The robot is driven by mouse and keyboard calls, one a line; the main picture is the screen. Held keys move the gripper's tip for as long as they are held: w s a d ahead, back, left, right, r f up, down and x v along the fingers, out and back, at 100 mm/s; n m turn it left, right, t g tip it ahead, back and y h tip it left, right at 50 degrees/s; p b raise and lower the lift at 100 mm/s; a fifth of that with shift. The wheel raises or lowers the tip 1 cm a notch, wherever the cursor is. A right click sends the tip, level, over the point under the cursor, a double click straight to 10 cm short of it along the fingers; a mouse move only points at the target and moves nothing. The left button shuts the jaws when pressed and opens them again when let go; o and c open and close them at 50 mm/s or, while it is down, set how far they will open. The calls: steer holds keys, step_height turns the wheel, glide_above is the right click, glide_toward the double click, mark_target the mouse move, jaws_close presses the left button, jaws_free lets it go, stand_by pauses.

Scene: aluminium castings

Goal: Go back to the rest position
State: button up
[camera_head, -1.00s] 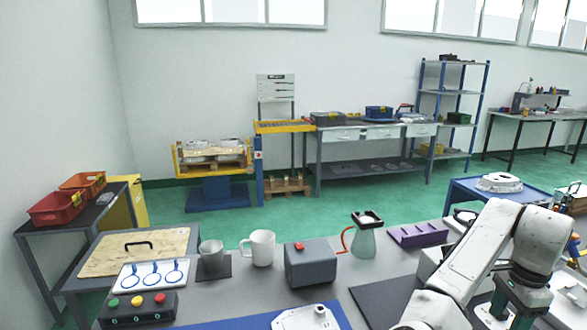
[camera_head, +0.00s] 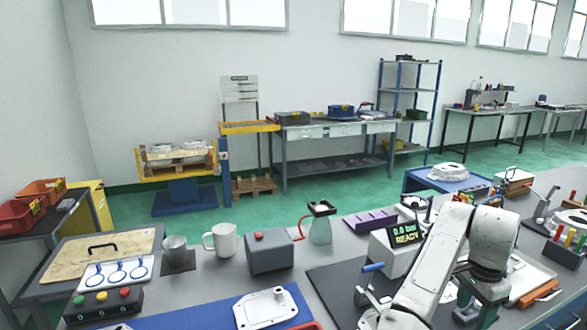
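My arm shows at the lower right, folded, with its elbow raised above the bench and the far part hanging down. My gripper (camera_head: 482,305) is the dark end at the bottom of that part, low over the bench's right side. Its fingers are too small and partly covered to tell whether they are open or shut, and I cannot make out anything held in it.
The grey bench holds a white casting (camera_head: 263,308) on a blue mat, a grey box with a red button (camera_head: 270,252), a white mug (camera_head: 221,240), a purple rack (camera_head: 370,221) and a display reading READY (camera_head: 404,237). An orange-edged clipboard (camera_head: 530,280) lies right of my gripper.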

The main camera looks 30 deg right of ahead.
steer(key=s+a+f+n+t+h, duration=0.1)
steer(key=s+a+f+n+h, duration=0.2)
steer(key=a+f+n, duration=1.05)
steer(key=s+a+f+n+y, duration=0.2)
steer(key=s+a+n, duration=0.1)
steer(key=a, duration=0.6)
steer(key=s+a+f+n+y, duration=0.2)
steer(key=s+a+n, duration=0.2)
steer(key=a, duration=0.5)
steer(key=shift+s+a+f+n, duration=0.15)
steer(key=shift+s+a+n, duration=0.2)
steer(key=shift+n, duration=0.3)
steer(key=shift+c, duration=0.4)
